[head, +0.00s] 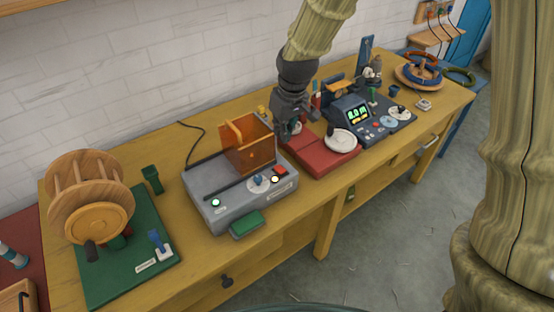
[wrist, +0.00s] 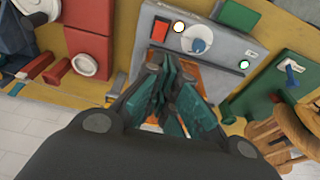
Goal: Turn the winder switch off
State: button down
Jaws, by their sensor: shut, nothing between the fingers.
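A wooden winder (head: 90,195) with a spoked reel stands on a green board (head: 125,285) at the left of the bench. A blue lever switch (head: 155,241) rises from a white plate on this board, beside a label too small to read. In the wrist view the blue lever (wrist: 292,68) is at the right. A grey machine (head: 225,205) right of the board has a round dial with a blue knob (head: 258,180). My gripper (head: 292,128) is shut and empty above the bench, close to the orange box, away from the lever. It also shows in the wrist view (wrist: 165,85).
An orange open box (head: 262,150) stands up from the grey machine. A red scale-like base (head: 310,158) with a white disc and a dark console (head: 382,128) lie further right. A green post (head: 152,180) stands behind the board.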

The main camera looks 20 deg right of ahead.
jog(key=shift+f, duration=0.1)
jog(key=p, duration=0.3)
send_over(277, 169)
jog(key=f, duration=1.2)
jog(key=shift+s+d, duration=0.2)
jog(key=shift+s, duration=0.05)
jog(key=shift+s+f+p, duration=0.1)
jog(key=shift+f+p, duration=0.25)
jog(key=shift+f, duration=0.4)
